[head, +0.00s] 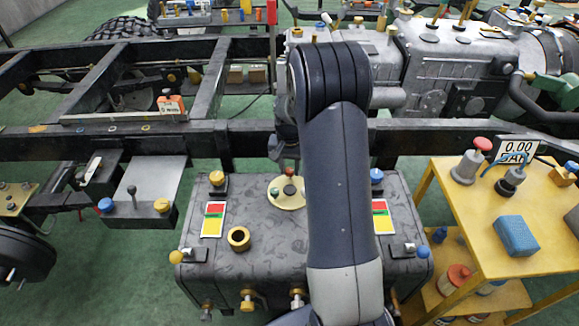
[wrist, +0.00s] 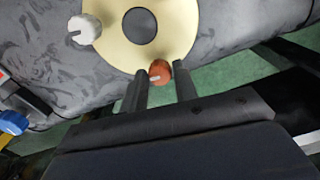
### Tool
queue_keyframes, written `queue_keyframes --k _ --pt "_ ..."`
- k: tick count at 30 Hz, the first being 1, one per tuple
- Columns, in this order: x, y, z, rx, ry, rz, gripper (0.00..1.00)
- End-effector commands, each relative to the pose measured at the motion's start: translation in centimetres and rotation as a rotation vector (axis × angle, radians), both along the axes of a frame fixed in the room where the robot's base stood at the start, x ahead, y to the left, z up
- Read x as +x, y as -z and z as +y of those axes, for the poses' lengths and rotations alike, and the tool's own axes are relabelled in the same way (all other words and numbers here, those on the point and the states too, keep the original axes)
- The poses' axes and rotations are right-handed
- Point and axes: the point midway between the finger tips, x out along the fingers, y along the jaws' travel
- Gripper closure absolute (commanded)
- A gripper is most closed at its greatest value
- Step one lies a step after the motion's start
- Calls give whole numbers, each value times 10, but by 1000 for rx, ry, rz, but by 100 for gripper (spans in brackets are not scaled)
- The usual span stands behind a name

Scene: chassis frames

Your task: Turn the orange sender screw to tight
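The orange sender screw (wrist: 160,72) is a small round head with a pale mark at the lower edge of a cream disc (wrist: 183,40). The disc has a dark round centre (wrist: 140,25) and a whitish knob (wrist: 84,29) at its left. My gripper (wrist: 161,77) is open, with its two dark fingertips on either side of the orange screw; small gaps seem to show, and contact cannot be made out. In the head view the cream disc (head: 288,203) lies on top of the grey tank (head: 262,262), and my arm hides part of this area.
The tank top also carries a brass ring (head: 238,239), red-yellow labels (head: 213,219) and small capped fittings (head: 217,180). The dark chassis rail (head: 440,136) runs just behind. A yellow bench (head: 477,240) at right holds a gauge display (head: 517,149) reading 0.00 BAR and a blue block (head: 516,236).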

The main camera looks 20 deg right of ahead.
Motion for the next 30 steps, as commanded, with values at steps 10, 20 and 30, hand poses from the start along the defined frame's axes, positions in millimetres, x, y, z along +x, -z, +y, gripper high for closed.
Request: queue_keyframes --k 10,20,30 --pt "0 0 0 0 0 0 100" --pt "0 -1 0 0 54 0 100" --pt "0 -1 0 0 298 1 100"
